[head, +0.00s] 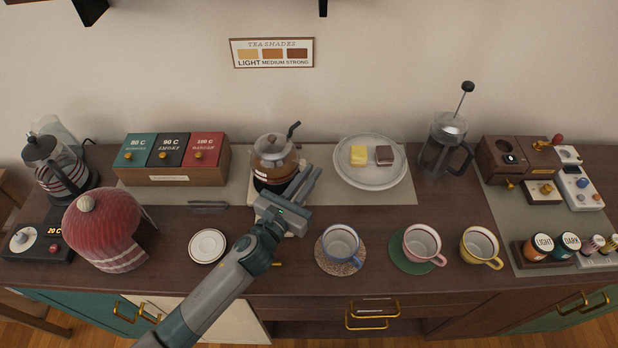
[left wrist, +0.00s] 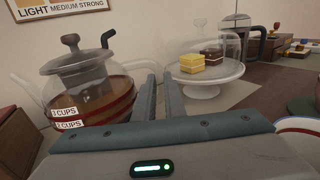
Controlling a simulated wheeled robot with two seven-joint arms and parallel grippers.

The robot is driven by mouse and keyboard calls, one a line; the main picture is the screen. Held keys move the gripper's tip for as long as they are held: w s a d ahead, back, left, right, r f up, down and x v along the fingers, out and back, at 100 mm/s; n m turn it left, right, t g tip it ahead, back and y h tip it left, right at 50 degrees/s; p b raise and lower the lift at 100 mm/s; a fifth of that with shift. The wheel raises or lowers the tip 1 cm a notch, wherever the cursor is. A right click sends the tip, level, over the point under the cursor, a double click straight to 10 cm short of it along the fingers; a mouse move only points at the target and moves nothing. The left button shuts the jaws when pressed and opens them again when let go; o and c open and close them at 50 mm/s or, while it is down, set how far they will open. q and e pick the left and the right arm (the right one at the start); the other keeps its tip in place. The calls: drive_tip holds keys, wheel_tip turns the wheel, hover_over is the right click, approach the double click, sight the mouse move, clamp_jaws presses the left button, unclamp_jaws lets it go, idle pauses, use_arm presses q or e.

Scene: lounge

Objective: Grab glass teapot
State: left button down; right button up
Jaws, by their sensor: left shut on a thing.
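The glass teapot (head: 272,152) stands on the light mat at the back middle of the counter, with brown tea inside and a dark knob on its lid. In the left wrist view the teapot (left wrist: 85,85) fills the left side, with "3 CUPS" and "2 CUPS" labels on its glass. My left gripper (head: 304,182) is at the teapot's right front side. Its fingers (left wrist: 160,95) are close together and shut on the teapot, seemingly by its handle, which the fingers mostly hide. My right gripper is in neither view.
A cake stand (head: 372,182) with two cakes is right of the teapot, and a French press (head: 443,140) beyond. A blue cup (head: 340,246), pink cup (head: 421,243) and yellow cup (head: 480,247) line the front. A saucer (head: 207,246) and red tea cosy (head: 103,230) are left.

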use_arm(q)
drive_tip(key=shift+r, duration=0.85)
drive_tip(key=s+d+r+b, duration=0.1)
drive_tip(key=s+d+r, duration=0.2)
drive_tip(key=d+r, duration=0.4)
drive_tip(key=shift+s+d+r+b, duration=0.25)
drive_tip(key=shift+d+b, duration=0.1)
drive_tip(key=shift+d, duration=1.7)
